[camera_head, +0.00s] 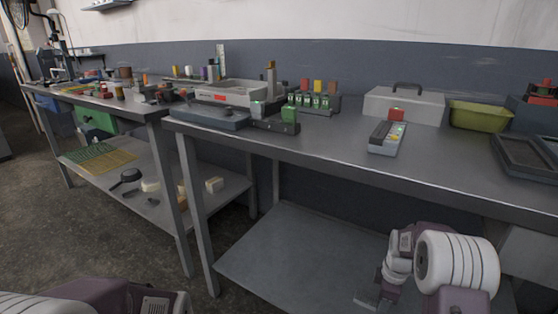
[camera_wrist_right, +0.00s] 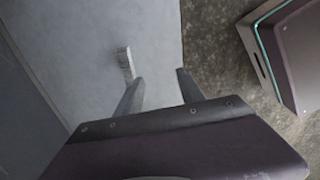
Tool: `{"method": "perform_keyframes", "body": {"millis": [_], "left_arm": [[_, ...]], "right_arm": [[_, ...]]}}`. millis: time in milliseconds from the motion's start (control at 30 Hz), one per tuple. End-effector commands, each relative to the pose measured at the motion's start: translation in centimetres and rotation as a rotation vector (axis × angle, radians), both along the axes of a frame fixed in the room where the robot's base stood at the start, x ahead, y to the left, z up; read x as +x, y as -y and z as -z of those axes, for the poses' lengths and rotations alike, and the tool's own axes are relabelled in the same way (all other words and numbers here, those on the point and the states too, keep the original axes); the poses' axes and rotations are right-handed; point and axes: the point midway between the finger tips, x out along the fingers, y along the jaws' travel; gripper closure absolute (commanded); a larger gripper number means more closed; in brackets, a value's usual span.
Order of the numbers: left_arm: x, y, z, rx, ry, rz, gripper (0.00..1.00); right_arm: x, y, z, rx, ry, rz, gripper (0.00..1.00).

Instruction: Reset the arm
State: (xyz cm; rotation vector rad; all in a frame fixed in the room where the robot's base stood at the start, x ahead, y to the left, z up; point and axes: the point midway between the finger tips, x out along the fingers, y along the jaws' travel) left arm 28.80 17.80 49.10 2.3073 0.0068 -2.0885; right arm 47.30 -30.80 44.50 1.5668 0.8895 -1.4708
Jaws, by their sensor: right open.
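My right arm shows at the lower right of the head view, white and purple, in front of the right workbench. Its gripper (camera_head: 372,296) is low, below the tabletop and in front of the lower shelf; its fingers are small there. In the right wrist view the gripper (camera_wrist_right: 156,82) is open, its two dark fingers apart with nothing between them. Part of my left arm shows at the bottom left of the head view; its gripper is out of frame.
The right workbench (camera_head: 340,158) holds a grey case (camera_head: 403,105), a green bin (camera_head: 480,115) and a keypad device (camera_head: 387,138). Its lower shelf (camera_head: 290,250) looks mostly bare. A small pale object (camera_wrist_right: 124,64) is near the right fingers.

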Motion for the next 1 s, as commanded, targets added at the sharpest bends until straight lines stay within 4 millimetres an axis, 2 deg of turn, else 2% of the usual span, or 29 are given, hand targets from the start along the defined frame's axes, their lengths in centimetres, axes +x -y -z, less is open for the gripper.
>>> {"method": "perform_keyframes", "body": {"millis": [33,167,267,400,500,567,700,767,867,900,1000], "left_arm": [[0.0,0.0,-0.8,0.0,0.0,0.0,0.64],[0.0,0.0,-2.1,0.0,0.0,0.0,0.64],[0.0,0.0,-3.2,0.0,0.0,0.0,0.64],[0.0,0.0,-4.8,0.0,0.0,0.0,0.64],[0.0,0.0,-5.6,0.0,0.0,0.0,0.64],[0.0,0.0,-5.8,0.0,0.0,0.0,0.64],[0.0,0.0,-5.7,0.0,0.0,0.0,0.64],[0.0,0.0,-5.6,0.0,0.0,0.0,0.64],[0.0,0.0,-5.6,0.0,0.0,0.0,0.64],[0.0,0.0,-7.7,0.0,-0.002,0.0,0.64],[0.0,0.0,-11.4,0.0,0.001,0.0,0.64]], "right_arm": [[0.1,-1.0,-1.9,-0.003,0.013,-0.021,0.55],[-0.8,-3.9,-5.7,-0.007,0.041,-0.072,0.55],[-2.5,-6.5,-8.6,0.001,0.06,-0.059,0.55],[-6.8,-10.2,-12.0,0.032,0.081,0.075,0.55],[-10.8,-12.2,-13.1,0.067,0.081,0.263,0.55],[-13.2,-12.8,-13.0,0.087,0.072,0.399,0.55],[-17.7,-13.0,-11.1,0.11,0.026,0.742,0.55],[-18.9,-12.9,-10.4,0.113,0.007,0.885,0.55],[-18.6,-12.9,-10.3,0.14,0.024,1.11,0.55],[-18.6,-12.9,-12.4,0.143,0.024,1.143,0.55],[-18.5,-12.9,-16.0,0.142,0.024,1.136,0.55]]}}
